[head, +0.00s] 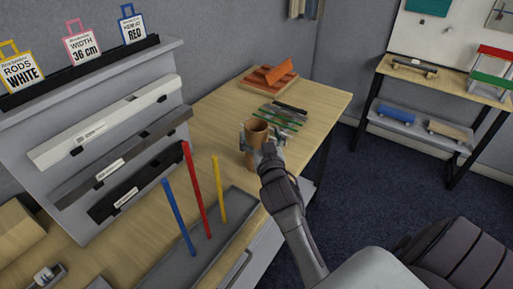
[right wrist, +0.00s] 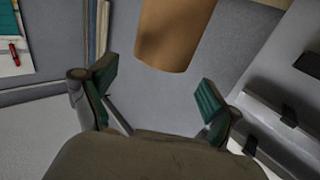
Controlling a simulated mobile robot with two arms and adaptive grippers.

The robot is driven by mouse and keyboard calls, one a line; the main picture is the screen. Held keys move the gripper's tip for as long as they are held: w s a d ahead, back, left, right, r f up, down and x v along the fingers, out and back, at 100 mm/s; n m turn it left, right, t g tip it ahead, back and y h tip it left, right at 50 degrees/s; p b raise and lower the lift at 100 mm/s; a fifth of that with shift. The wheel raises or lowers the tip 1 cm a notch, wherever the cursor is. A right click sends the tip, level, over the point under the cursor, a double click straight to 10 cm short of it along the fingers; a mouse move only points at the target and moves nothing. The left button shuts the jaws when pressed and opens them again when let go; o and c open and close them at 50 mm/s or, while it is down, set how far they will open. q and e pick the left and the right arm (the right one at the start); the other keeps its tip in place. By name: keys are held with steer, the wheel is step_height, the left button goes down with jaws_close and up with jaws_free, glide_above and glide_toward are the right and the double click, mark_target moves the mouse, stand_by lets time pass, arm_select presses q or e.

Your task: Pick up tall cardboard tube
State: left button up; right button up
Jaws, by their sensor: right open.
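The tall cardboard tube (head: 256,140) is brown and stands upright on the wooden table in the head view. In the right wrist view the tube (right wrist: 175,32) shows at the top centre, with one rounded end visible. My right gripper (head: 261,138) is at the tube, its fingers apart on either side of it. In the right wrist view the gripper (right wrist: 158,88) has its green-padded fingertips wide apart, with a visible gap to the tube. My left gripper is not in view.
Blue (head: 178,217), red (head: 195,190) and yellow (head: 219,190) rods stand in a grey tray (head: 165,272) left of my arm. Dark and green sticks (head: 284,115) and an orange-brown block tray (head: 268,80) lie behind the tube. A sloped rack (head: 95,130) stands at left.

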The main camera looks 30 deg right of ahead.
mark_target(254, 120)
steer(key=x, duration=0.2)
steer(key=p+x, duration=0.1)
steer(key=x, duration=0.2)
steer(key=f+x, duration=0.1)
steer(key=x, duration=0.2)
steer(key=shift+p, duration=0.4)
steer(key=shift+r, duration=0.1)
steer(key=shift+c, duration=0.9)
steer(key=c, duration=0.9)
